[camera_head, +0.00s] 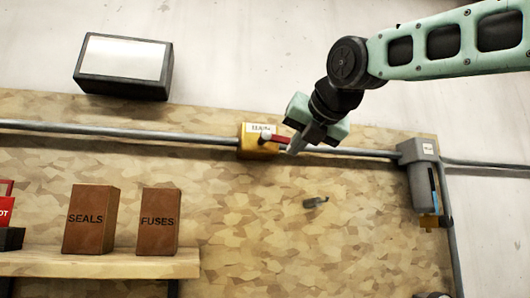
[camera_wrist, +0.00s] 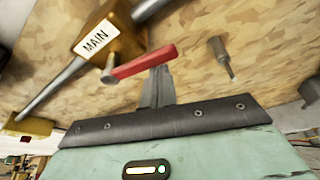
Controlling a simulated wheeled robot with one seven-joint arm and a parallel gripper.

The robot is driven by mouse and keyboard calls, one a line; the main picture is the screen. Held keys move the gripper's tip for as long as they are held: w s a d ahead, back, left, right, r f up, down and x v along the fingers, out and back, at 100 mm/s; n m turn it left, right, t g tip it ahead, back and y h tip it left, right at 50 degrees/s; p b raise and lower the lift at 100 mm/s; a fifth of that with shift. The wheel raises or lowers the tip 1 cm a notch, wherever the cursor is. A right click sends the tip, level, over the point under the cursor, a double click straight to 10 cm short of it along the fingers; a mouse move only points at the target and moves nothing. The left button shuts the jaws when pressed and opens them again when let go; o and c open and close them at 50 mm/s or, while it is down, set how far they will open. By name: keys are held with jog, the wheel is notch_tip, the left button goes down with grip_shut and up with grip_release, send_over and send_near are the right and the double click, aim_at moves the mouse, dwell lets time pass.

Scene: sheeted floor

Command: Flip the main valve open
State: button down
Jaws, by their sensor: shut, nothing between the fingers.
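The main valve has a yellow body (camera_head: 258,150) on a grey pipe, with a white label that reads MAIN in the wrist view (camera_wrist: 95,38). Its red lever (camera_head: 274,138) points right from the pivot in the head view, roughly along the pipe. In the wrist view the lever (camera_wrist: 146,62) slants up to the right, at an angle to the pipe. My gripper (camera_head: 292,148) is shut and empty, just right of the valve body. In the wrist view its fingers (camera_wrist: 158,85) reach up to the lever's free end, which overlaps the tips. I cannot tell whether they touch.
A grey box (camera_head: 417,150) is on the pipe at the right. A small metal peg (camera_head: 315,202) juts from the board below my gripper. A shelf (camera_head: 100,264) at lower left holds boxes marked SEALS (camera_head: 90,220) and FUSES (camera_head: 158,222). A dark-framed panel (camera_head: 123,60) hangs upper left.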

jog(key=shift+d+r+p, duration=0.15)
jog(key=shift+r+p, duration=0.2)
jog(key=shift+r, duration=0.15)
dwell(0.3)
notch_tip(320, 180, down, 4)
jog(key=f+b, duration=0.1)
jog(key=b, duration=0.2)
jog(key=a+b+v, duration=0.1)
jog(key=b+v, duration=0.1)
jog(key=v, duration=0.8)
jog(key=shift+s+r, duration=0.2)
jog(key=shift+r, duration=0.25)
jog(key=shift+a, duration=0.1)
